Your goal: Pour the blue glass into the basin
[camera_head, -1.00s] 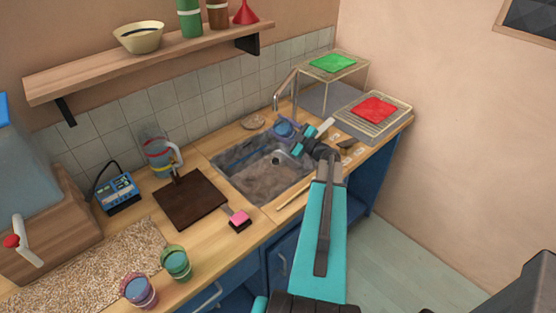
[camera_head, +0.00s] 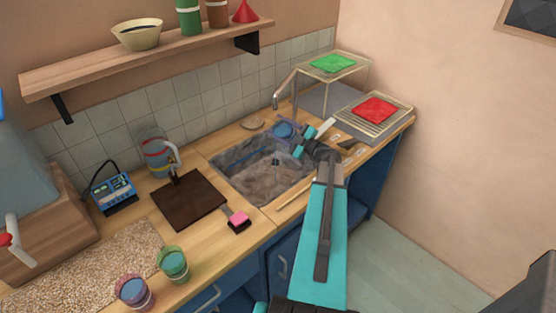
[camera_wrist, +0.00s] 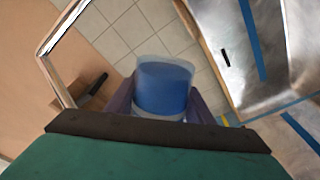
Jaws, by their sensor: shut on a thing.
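The blue glass (camera_head: 282,131) is at the far right corner of the basin, near the tap. My gripper (camera_head: 295,141) is shut on it. In the wrist view the glass (camera_wrist: 163,90) sits between my two purple-looking fingers, with blue contents or a blue wall showing through its clear rim. The whole wrist view is rolled, and I cannot tell exactly how far the glass tilts. The basin (camera_head: 232,187) is a grey, stained sink set in the wooden counter, with a dark drain spot. My gripper hides part of its right edge.
The tap (camera_head: 283,92) rises behind the basin, close to the glass. A rack with a red cloth (camera_head: 376,110) stands to the right.

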